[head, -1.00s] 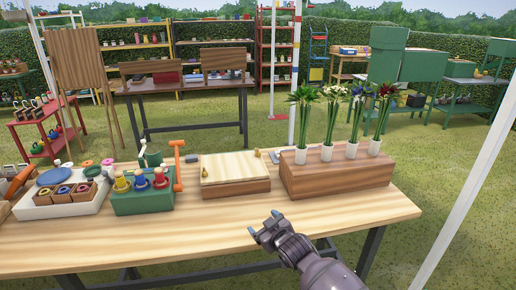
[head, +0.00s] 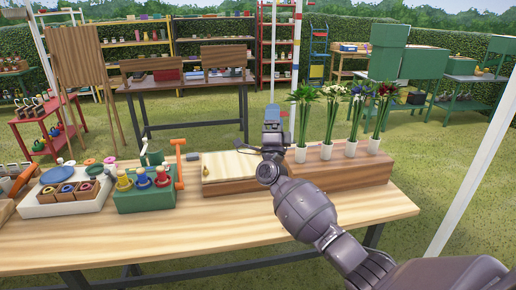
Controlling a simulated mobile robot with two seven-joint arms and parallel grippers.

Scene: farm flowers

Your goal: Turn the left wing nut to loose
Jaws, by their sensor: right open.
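The flower press, a light wooden board on a brown wooden base (head: 228,167), sits in the middle of the table. The left wing nut (head: 206,170) is a small brass piece at the board's front left corner; its exact turn is too small to tell. My right gripper (head: 272,118) is raised above and behind the press's right end, pointing away and up, open, with nothing seen in it. My right wrist and forearm cover the press's right edge, where the other brass nut is hidden. My left gripper is not in view.
A brown block (head: 340,172) with several white flower vases stands close to the right of my right gripper. A green box (head: 145,197) with colored knobs and an orange handle stands left of the press. The table's front strip (head: 170,235) is clear.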

